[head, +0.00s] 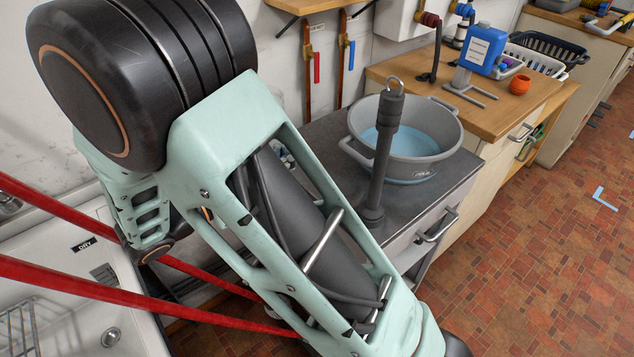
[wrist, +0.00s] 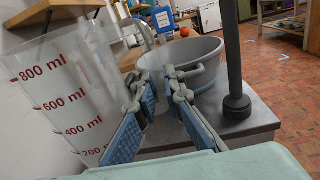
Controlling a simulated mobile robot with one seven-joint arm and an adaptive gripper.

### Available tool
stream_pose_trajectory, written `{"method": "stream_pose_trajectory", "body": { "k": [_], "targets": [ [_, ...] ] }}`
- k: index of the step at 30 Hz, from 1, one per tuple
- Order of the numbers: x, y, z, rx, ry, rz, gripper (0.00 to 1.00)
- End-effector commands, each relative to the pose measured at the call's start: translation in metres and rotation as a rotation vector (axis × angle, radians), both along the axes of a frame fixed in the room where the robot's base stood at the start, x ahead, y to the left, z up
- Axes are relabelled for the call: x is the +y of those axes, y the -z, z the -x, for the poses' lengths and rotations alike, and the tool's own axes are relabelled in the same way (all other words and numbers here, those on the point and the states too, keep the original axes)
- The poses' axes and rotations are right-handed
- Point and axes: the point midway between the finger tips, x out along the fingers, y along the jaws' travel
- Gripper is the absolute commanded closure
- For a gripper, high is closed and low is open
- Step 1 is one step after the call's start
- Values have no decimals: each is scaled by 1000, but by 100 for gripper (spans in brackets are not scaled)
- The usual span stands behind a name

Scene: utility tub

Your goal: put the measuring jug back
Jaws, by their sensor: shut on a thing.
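The measuring jug (wrist: 62,88) is clear plastic with red marks up to 800 ml. It fills the left of the wrist view, close to the camera and slightly tilted in the picture. My gripper (wrist: 157,88) has its blue-padded fingers beside the jug's right side, closed on a clear part of it that looks like the handle; the exact contact is hard to make out. In the head view my arm hides the gripper and most or all of the jug.
A grey tub (head: 358,150) of blue water stands on the dark counter (head: 425,200), with a dark upright post (head: 383,150) in front. A white sink (head: 40,270) and red bars (head: 80,290) lie left.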

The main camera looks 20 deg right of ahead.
Motion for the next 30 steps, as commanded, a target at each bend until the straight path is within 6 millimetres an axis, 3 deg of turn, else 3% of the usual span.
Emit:
{"method": "stream_pose_trajectory", "body": {
  "k": [1,8,21,30],
  "targets": [
    [3,10,4,-2,17,0,100],
    [5,16,13,-1,61,2,100],
    [-73,60,-17,1,67,3,100],
    [-93,70,-26,0,64,3,100]
  ]
}}
